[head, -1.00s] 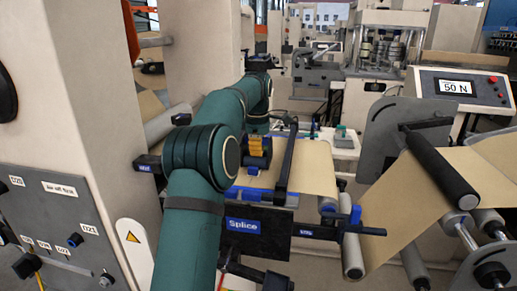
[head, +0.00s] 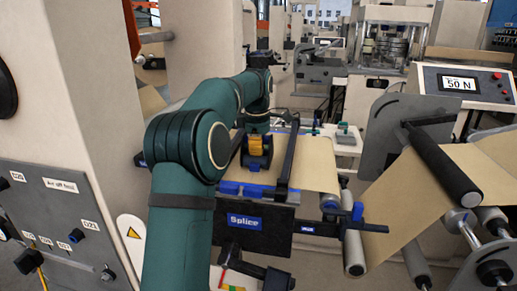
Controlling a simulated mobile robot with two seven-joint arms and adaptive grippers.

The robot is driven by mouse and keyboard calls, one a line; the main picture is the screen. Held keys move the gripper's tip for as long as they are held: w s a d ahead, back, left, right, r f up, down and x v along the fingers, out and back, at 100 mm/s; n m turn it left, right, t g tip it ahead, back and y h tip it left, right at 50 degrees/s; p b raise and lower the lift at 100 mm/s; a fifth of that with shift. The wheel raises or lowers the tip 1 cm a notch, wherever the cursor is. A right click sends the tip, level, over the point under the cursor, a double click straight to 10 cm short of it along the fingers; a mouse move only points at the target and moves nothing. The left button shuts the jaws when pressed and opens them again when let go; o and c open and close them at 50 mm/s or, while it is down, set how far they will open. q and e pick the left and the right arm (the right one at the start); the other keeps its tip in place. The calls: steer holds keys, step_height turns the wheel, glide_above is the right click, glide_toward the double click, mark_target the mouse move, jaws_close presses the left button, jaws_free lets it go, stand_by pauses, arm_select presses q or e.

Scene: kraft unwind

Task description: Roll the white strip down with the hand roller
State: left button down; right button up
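The hand roller (head: 257,157), yellow on top with dark round sides, sits on the splice table (head: 262,190) over the brown kraft web. I cannot make out the white strip; the roller and arm may hide it. My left arm is teal and reaches up and over from the lower left. Its gripper (head: 258,127) points down just above the roller, mostly blended with the dark parts behind. Its fingers are too small to read, so I cannot tell whether they grip the roller. My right gripper is not in view.
A dark bar (head: 289,160) crosses the table right of the roller. Brown web (head: 318,165) runs on to the right, past a blue-ended clamp bar (head: 350,226) and rollers (head: 445,180). A cream column stands left. A display (head: 460,84) reads 50 N.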

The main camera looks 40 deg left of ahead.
mark_target(256, 158)
arm_select(q)
steer(key=shift+s+d, duration=0.35)
steer(key=shift+s, duration=0.25)
steer(key=shift+s+d, duration=0.3)
steer(key=shift+s, duration=0.3)
steer(key=shift+s+d, duration=0.1)
